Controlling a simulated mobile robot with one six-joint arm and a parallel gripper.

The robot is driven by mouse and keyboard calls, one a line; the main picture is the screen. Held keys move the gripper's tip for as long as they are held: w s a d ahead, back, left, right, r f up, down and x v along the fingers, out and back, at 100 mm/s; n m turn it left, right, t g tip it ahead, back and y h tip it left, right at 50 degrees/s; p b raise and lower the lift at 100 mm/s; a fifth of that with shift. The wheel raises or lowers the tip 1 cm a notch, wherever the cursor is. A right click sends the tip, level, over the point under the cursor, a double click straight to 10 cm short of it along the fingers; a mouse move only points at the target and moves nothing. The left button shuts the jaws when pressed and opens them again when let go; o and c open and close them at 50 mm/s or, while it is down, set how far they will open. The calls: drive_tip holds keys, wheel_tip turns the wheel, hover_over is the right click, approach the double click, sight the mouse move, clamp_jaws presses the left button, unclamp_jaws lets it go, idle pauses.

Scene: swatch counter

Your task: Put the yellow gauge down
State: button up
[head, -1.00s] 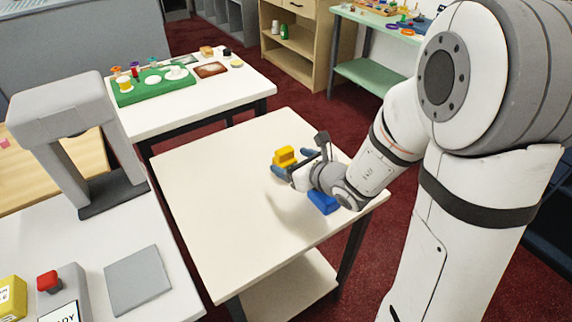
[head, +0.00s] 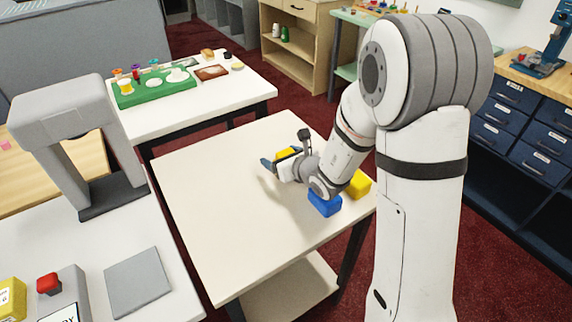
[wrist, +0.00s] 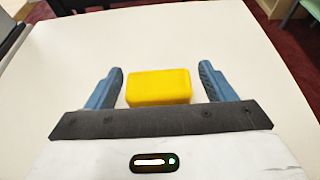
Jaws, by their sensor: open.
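A yellow block, which I take for the yellow gauge (head: 286,153), is on the cream table in the head view, partly hidden behind my gripper (head: 281,158). In the wrist view the yellow block (wrist: 159,87) lies between the two blue fingers of my gripper (wrist: 161,82). The fingers are open, with a gap on each side of the block. It appears to rest on the tabletop. A second yellow block (head: 358,184) sits near the table's right edge, beside my forearm.
A blue block (head: 324,204) stands on the cream table (head: 225,215) below my wrist, close to the second yellow block. The table's left and front parts are clear. A white table with a green tray (head: 155,91) stands behind. A grey press frame (head: 62,120) is at left.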

drive_tip(key=shift+c, duration=0.2)
drive_tip(key=c, duration=1.2)
